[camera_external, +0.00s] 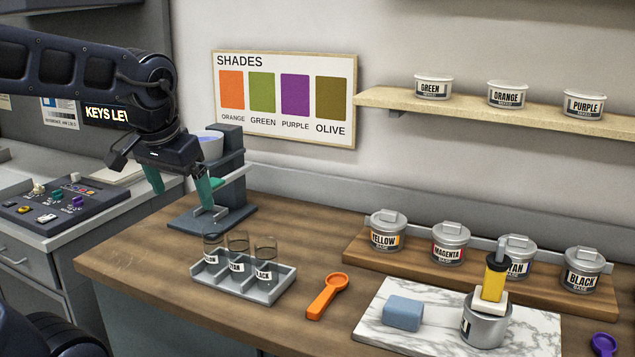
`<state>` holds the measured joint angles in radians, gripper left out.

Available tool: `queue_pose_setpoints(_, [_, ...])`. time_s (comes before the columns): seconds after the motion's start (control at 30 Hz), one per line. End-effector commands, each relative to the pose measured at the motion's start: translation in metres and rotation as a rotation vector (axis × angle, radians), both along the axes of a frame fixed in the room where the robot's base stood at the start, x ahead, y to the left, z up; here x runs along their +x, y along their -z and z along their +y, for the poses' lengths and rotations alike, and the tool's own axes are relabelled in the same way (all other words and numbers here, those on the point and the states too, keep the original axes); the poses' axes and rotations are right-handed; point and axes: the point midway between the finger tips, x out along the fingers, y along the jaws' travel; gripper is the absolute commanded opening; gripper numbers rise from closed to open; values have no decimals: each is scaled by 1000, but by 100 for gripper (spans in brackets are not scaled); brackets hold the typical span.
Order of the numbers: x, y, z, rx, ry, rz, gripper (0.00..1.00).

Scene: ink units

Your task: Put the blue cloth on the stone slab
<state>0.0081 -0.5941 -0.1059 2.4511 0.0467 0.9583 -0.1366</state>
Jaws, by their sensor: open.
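The blue cloth (403,313) looks like a small folded block. It lies on the left part of the white marbled stone slab (382,338), at the front of the wooden counter. My gripper (180,187) is at the upper left, above the counter's left end, far from the cloth and slab. Its two teal fingers are apart, with nothing seen between them. The right finger overlaps the grey stand in the picture; I cannot tell if they touch.
A metal pot (485,328) with a yellow-handled tool (494,280) above it stands on the slab, right of the cloth. Lidded tins line a wooden riser (365,250) behind. An orange scoop (327,296), a vial rack (262,291) and a grey stand (228,160) are left.

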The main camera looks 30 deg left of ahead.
Motion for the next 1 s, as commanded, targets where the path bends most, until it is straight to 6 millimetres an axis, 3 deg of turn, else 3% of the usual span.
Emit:
queue_pose_setpoints(0.1, [-24,1,16,-27,5,-33,89])
queue_pose_setpoints(0.3, [-47,5,29,-55,18,-63,89])
queue_pose_setpoints(1.0, [-51,6,31,-61,22,-68,89])
